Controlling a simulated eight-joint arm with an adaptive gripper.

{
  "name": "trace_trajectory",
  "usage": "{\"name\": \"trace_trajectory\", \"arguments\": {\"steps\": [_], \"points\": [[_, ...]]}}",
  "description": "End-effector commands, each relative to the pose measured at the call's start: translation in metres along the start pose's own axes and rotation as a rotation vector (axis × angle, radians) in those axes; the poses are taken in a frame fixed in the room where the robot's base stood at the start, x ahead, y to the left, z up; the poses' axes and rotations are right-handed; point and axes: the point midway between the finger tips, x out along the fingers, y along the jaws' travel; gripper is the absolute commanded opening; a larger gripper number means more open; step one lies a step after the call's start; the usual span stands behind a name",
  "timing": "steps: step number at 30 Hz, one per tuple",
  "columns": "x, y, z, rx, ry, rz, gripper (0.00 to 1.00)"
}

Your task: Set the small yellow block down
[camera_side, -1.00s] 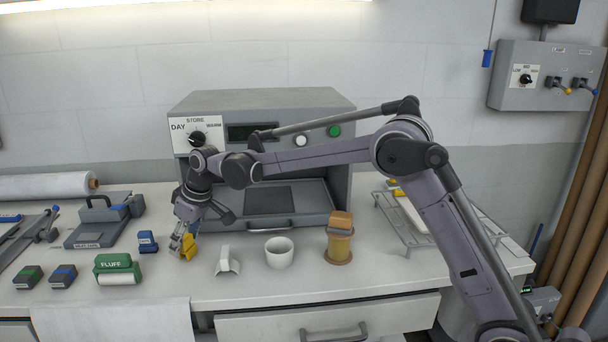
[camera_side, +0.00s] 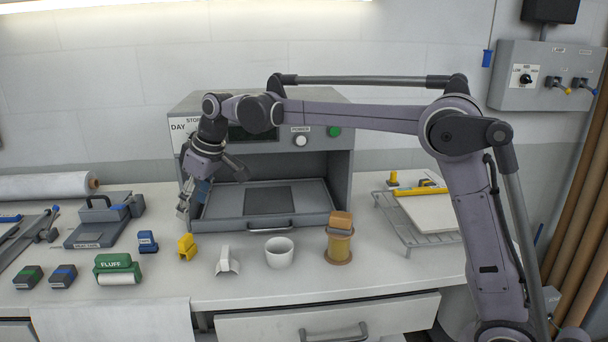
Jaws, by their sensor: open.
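The small yellow block (camera_side: 187,247) stands on the white counter (camera_side: 215,285), between a small blue block and a white angled piece. My gripper (camera_side: 184,212) is above and slightly behind the yellow block, in front of the left side of the grey press. It is open and empty, apart from the block. Part of the press's dial panel is hidden behind my arm.
The grey press (camera_side: 325,160) has its tray (camera_side: 310,200) out front. A small blue block (camera_side: 147,242), a green FLUFF block (camera_side: 117,267), a white angled piece (camera_side: 228,262), a white cup (camera_side: 279,252) and a spool (camera_side: 339,243) stand nearby. A wire rack (camera_side: 415,235) is at right.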

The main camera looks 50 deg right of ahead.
Motion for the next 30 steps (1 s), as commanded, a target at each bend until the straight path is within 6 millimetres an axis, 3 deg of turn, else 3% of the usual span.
{"name": "trace_trajectory", "arguments": {"steps": [5, 11, 21, 30], "points": [[-0.013, 0.001, 0.007, 0.010, 0.005, 0.006, 0.60], [-0.042, 0.002, 0.050, 0.066, 0.037, 0.039, 0.60], [-0.075, -0.004, 0.161, 0.190, 0.113, 0.110, 0.60], [-0.065, -0.015, 0.265, 0.291, 0.183, 0.165, 0.60]]}}
